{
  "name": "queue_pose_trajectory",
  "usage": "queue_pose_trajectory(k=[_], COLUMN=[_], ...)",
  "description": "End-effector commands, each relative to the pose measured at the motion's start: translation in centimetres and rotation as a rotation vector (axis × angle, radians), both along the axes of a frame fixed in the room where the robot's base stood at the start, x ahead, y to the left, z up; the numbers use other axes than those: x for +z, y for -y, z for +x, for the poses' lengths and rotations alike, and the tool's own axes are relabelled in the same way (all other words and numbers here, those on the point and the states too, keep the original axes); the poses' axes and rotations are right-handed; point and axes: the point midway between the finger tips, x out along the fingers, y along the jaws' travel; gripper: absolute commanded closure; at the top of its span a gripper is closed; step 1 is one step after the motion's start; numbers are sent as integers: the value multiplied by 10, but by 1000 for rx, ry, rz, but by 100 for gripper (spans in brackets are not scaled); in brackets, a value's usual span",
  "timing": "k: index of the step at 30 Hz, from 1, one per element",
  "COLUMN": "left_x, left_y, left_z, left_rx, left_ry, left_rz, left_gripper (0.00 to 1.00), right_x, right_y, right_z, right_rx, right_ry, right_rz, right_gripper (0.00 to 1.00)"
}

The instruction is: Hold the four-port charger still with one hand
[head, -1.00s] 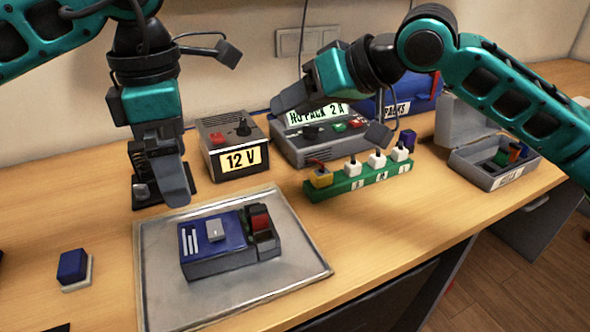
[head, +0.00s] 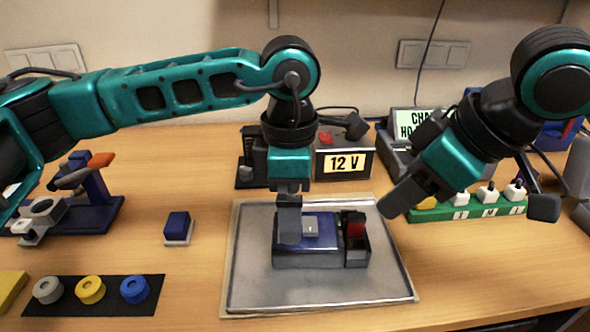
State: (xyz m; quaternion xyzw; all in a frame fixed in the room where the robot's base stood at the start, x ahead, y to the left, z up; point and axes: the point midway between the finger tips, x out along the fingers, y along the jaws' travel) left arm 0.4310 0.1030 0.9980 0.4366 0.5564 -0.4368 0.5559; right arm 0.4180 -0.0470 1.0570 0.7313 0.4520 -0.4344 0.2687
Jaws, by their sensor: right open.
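A green strip (head: 466,211) with a yellow plug at its left end and white plugs along it lies at the right. I cannot tell for certain which of the two is the four-port charger. My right gripper (head: 397,203) is open and empty, pointing down-left near the strip's left end, by the tray's right edge. My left gripper (head: 289,225) hangs over the blue and grey device (head: 322,252) on the tray; its opening is hard to see.
The metal tray (head: 250,285) lies mid-table. A 12 V box (head: 343,163) stands behind it. A blue block (head: 177,228), a black mat with three round spools (head: 90,290) and a blue stand (head: 100,205) are at the left.

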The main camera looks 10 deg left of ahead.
Motion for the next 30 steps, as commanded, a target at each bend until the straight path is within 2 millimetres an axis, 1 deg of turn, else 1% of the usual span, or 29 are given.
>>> queue_pose_trajectory(k=[1,3,6,9,13,20,23,30], left_x=[-10,-21,-33,-41,-45,-46,-46,-45], left_y=[0,0,0,0,0,0,0,0], left_z=[0,0,0,0,0,0,0,0], left_rx=[0,-1,0,0,0,0,0,0], left_ry=[-3,-2,-2,0,0,0,0,1], left_rz=[1,0,0,1,-1,-1,-1,0], left_gripper=[0,0,0,0,0,0,8,31], right_x=[0,0,0,0,0,0,0,0], right_y=[0,0,0,0,0,0,0,0], right_z=[0,0,0,0,0,0,0,0], right_rx=[-1,-1,-1,-1,-1,-1,-1,-1], right_ry=[0,0,0,0,0,0,0,0], right_rz=[1,1,1,1,1,1,1,1], right_gripper=[57,57,57,57,57,57,57,57])
